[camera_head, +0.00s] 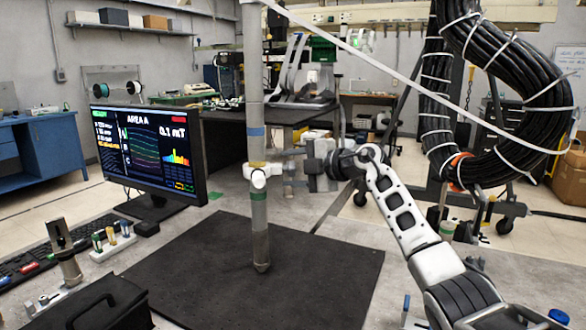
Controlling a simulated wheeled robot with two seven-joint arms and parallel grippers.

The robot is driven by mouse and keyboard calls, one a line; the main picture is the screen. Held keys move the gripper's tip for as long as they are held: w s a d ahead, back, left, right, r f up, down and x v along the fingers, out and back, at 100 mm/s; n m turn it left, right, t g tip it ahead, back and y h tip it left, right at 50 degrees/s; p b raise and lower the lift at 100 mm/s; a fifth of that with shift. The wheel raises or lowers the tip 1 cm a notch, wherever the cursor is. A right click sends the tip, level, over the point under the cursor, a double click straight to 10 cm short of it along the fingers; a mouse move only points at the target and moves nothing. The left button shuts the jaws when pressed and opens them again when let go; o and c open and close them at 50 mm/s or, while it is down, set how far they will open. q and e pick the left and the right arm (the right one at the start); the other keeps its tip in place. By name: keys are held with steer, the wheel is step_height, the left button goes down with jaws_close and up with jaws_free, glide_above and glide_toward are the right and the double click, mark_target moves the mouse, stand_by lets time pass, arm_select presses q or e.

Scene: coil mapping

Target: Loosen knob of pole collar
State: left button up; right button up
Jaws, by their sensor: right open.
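A grey pole (255,105) stands upright over the dark mat, with a blue band partway up. A pale collar (262,169) with a whitish knob (259,181) sits around its middle. My right arm comes in from the right, and my right gripper (286,168) is at collar height, just right of the pole. Its fingers are open and point toward the collar. I cannot tell whether a fingertip touches the collar or knob. My left gripper is not in view.
A monitor (150,150) stands left of the pole. A dark mat (320,265) covers the table's middle and is mostly clear. A black case (100,305) and a metal fixture (64,250) are at front left. A thick cable coil (435,110) hangs at right.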

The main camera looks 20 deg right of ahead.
steer(key=c, duration=1)
arm_select(q)
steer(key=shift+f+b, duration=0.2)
steer(key=shift+b, duration=0.15)
arm_select(e)
steer(key=shift+f, duration=0.15)
steer(key=shift+n+t, duration=0.3)
steer(key=shift+t, duration=0.1)
steer(key=shift+f+n+t+y+b, duration=0.25)
steer(key=shift+n+t+b, duration=0.25)
steer(key=shift+b, duration=0.45)
steer(key=n+t+y+b, duration=0.1)
steer(key=b, duration=0.3)
steer(key=shift+n+t, duration=0.3)
steer(key=shift+n, duration=0.1)
steer(key=shift+r+n+t+y+b, duration=0.2)
steer(key=shift+n+t+b, duration=0.25)
steer(key=shift+b, duration=0.55)
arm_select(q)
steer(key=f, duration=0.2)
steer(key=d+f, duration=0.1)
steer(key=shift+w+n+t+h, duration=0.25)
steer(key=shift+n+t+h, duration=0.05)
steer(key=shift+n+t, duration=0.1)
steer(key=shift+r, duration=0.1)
arm_select(e)
steer(key=shift+r+n+y, duration=0.15)
steer(key=shift+n+y, duration=0.2)
